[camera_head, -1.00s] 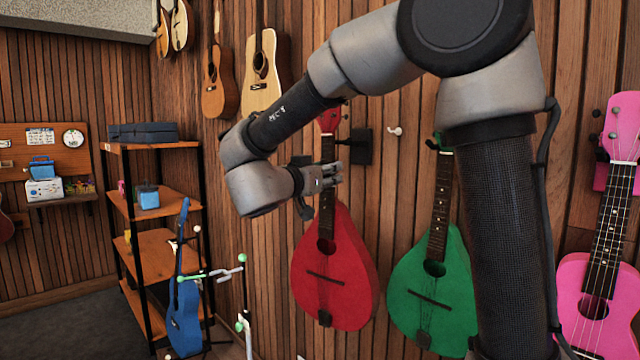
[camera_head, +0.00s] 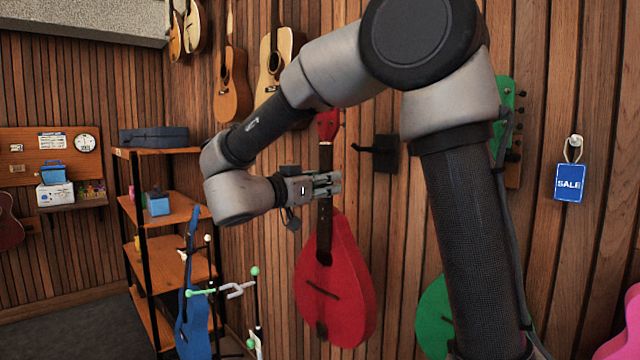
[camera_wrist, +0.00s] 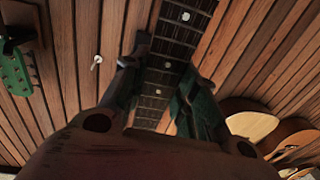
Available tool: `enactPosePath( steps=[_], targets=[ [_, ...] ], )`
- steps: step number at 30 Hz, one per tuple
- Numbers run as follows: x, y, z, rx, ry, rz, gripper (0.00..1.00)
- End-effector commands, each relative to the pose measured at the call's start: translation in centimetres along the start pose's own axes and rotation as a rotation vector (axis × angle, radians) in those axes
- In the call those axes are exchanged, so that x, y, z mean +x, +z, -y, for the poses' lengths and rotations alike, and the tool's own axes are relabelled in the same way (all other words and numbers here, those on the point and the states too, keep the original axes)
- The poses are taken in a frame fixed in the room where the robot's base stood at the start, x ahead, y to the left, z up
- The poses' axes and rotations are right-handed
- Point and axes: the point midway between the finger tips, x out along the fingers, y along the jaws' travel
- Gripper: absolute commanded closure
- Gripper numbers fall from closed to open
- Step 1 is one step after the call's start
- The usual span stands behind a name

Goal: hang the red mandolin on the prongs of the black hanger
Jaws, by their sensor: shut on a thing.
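The red mandolin (camera_head: 340,285) is upright, its red head up and its body down, in the middle of the head view. My gripper (camera_head: 328,184) is shut on its dark neck, below the head. The black hanger (camera_head: 385,154) is a dark plate on the wood wall, right of the mandolin's head, with a prong pointing left. The mandolin appears apart from it; the depth between them is hard to judge.
A green instrument (camera_head: 434,318) hangs at the right, partly behind my arm. A blue SALE tag (camera_head: 569,183) hangs on the wall. A blue instrument (camera_head: 194,310) stands by a stand with green tips (camera_head: 236,290) at lower left, near a shelf (camera_head: 170,211). Guitars (camera_head: 280,75) hang above.

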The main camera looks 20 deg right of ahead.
Motion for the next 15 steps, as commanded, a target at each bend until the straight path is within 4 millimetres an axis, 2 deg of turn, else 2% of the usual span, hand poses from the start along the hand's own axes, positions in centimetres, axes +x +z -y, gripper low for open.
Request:
enactPosePath(
  steps=[15],
  targets=[
    [3.7,0.1,-0.4,0.002,0.0,-0.002,1.0]
  ],
)
